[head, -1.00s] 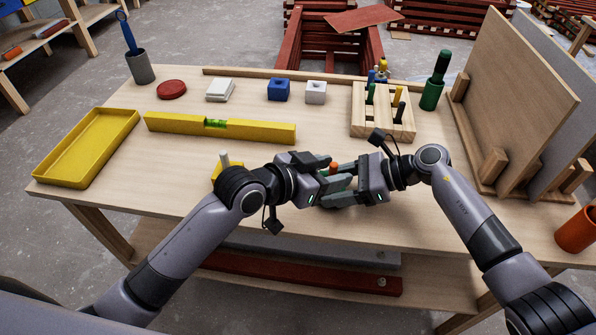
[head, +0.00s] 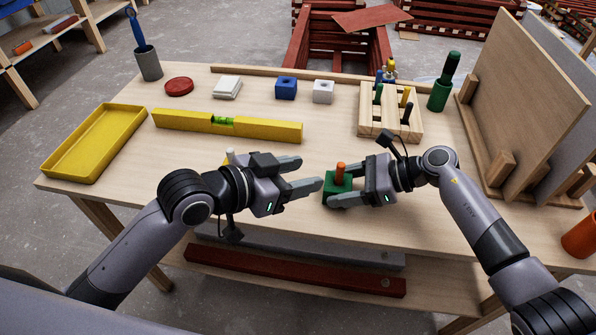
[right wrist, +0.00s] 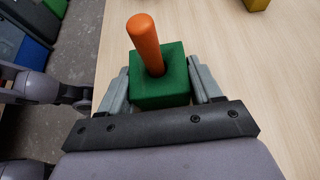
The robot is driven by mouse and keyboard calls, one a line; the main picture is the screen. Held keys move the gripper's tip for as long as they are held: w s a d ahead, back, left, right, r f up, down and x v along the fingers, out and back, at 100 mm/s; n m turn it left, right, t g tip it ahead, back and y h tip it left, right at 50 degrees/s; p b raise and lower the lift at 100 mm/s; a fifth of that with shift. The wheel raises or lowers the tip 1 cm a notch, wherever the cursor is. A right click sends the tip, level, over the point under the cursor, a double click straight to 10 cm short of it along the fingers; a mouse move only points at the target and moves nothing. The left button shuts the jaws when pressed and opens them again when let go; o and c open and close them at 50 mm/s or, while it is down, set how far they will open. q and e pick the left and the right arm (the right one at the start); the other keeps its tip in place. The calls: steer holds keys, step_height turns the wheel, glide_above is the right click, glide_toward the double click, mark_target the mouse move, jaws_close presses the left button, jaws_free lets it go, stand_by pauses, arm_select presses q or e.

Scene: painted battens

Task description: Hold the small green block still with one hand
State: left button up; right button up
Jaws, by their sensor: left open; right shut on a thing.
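The small green block (head: 336,190) is at the front middle of the workbench, with an orange peg (head: 340,172) standing up from its top. In the right wrist view the green block (right wrist: 162,82) sits between both fingers, and the orange peg (right wrist: 146,42) leans a little. My right gripper (head: 340,188) is shut on the block from the right. My left gripper (head: 305,174) is open and empty, just left of the block and apart from it. Whether the block touches the bench cannot be told.
A pale peg (head: 230,156) shows behind my left gripper. A yellow level (head: 265,130), yellow tray (head: 60,165), blue block (head: 286,88), white block (head: 323,92) and wooden rack (head: 375,125) stand farther back. Leaning boards (head: 525,95) block the right side. Bench between level and rack is clear.

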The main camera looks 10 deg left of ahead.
steer(key=o, duration=0.9)
steer(key=shift+d, duration=0.1)
steer(key=v, duration=1.2)
